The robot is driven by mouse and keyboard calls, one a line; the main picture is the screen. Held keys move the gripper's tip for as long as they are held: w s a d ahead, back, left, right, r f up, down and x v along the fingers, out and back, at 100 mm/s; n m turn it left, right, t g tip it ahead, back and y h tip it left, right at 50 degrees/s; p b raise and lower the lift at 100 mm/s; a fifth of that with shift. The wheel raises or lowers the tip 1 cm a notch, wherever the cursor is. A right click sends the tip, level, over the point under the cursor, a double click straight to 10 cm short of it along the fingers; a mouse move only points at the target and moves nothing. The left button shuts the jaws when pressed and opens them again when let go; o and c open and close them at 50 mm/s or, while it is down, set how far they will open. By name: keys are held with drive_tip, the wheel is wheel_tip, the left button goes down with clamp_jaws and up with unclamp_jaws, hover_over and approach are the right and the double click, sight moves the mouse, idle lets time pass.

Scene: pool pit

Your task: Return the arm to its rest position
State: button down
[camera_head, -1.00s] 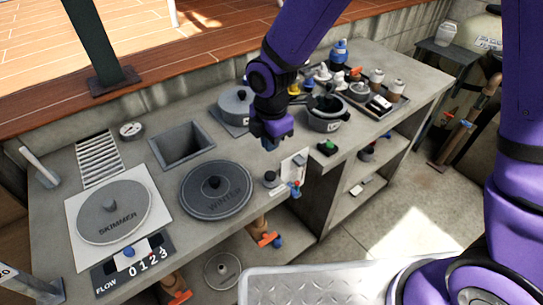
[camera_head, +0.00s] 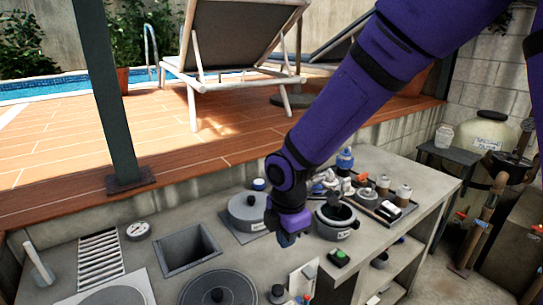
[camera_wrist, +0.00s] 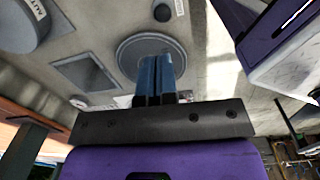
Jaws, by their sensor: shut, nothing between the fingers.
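My arm is purple and reaches in from the upper right in the head view. Behind the fingers in the wrist view lies a round grey lid (camera_wrist: 128,58) on the counter. I see no contact between the gripper and the counter things.
A tray (camera_head: 402,214) with small parts is further right. A green-button box (camera_head: 339,257) sits near the front edge. A dark post (camera_head: 108,100) rises at left.

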drive_tip(key=s+d+r+m+t, duration=0.1)
drive_tip(key=s+d+r+m, duration=0.1)
drive_tip(key=d+r+m, duration=0.5)
drive_tip(key=s+d+r+m+t, duration=0.15)
drive_tip(key=d+r+m, duration=0.25)
drive_tip(key=d+r, duration=0.4)
drive_tip(key=s+d+r+m+t, duration=0.2)
drive_tip(key=s+d+r+m, duration=0.5)
drive_tip(key=s+d+m, duration=0.4)
drive_tip(key=s+m, duration=0.1)
drive_tip(key=s, duration=0.2)
drive_tip(key=shift+d+r+m, duration=0.2)
drive_tip(key=shift+d+m, duration=0.15)
drive_tip(key=shift+m, duration=0.05)
drive_tip(key=shift+a, duration=0.1)
